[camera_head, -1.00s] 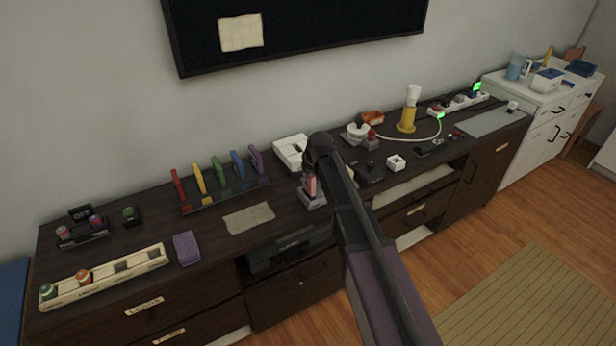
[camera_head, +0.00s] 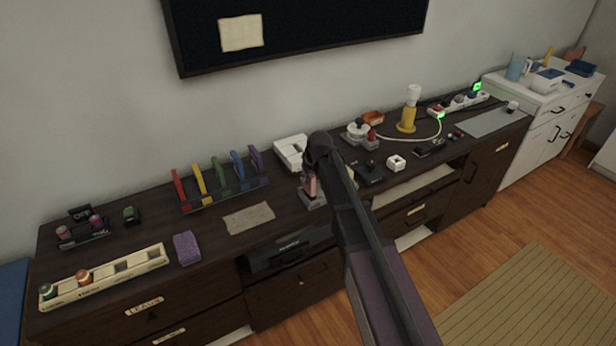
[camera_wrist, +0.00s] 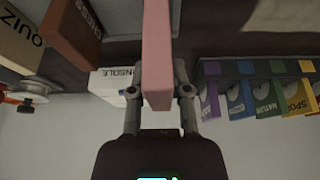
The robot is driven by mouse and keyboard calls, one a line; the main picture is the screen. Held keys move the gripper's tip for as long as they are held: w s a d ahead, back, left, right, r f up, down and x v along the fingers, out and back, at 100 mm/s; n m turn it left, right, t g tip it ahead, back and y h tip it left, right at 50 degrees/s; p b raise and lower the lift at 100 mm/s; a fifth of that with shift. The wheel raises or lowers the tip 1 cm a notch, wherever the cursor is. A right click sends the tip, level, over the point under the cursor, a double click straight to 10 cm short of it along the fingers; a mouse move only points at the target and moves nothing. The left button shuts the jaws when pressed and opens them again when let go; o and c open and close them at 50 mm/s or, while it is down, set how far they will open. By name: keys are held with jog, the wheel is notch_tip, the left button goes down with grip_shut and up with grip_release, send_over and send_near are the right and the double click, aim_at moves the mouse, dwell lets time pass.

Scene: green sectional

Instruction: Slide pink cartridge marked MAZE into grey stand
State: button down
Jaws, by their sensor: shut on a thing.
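The pink cartridge (camera_wrist: 157,50) stands between the two fingers of my gripper (camera_wrist: 159,82), which is shut on it. Its MAZE marking is not readable from here. In the head view the pink cartridge (camera_head: 312,186) shows upright just left of my arm, over a small grey base (camera_head: 312,202) that looks like the grey stand. Whether its lower end is in the slot or just above it, I cannot tell. The cartridge's far end runs out of the wrist view. My arm hides most of the gripper in the head view.
A white console (camera_head: 291,152) stands behind the gripper. A rack of several coloured cartridges (camera_head: 222,190) is to the left. The wrist view shows QUIZ (camera_wrist: 22,38) and brown CHESS (camera_wrist: 72,32) cartridges close by. A beige cloth (camera_head: 249,218) lies flat at the left.

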aim_at(308, 186)
jog(key=shift+f+b, duration=2.3)
dwell(0.9)
jog(key=c, duration=0.5)
grip_release()
jog(key=shift+r, duration=0.2)
notch_tip(308, 186, up, 10)
jog(key=p, duration=1)
dwell(0.6)
jog(key=s+d+m+g+h+p, duration=0.1)
jog(key=s+d+m, duration=0.5)
jog(key=s+d, duration=1.6)
jog(key=s+g+h, duration=0.1)
jog(key=s+g, duration=0.1)
jog(key=s, duration=0.2)
jog(key=shift+s+d+m+g+p, duration=0.3)
jog(key=shift+d+m+p, duration=0.1)
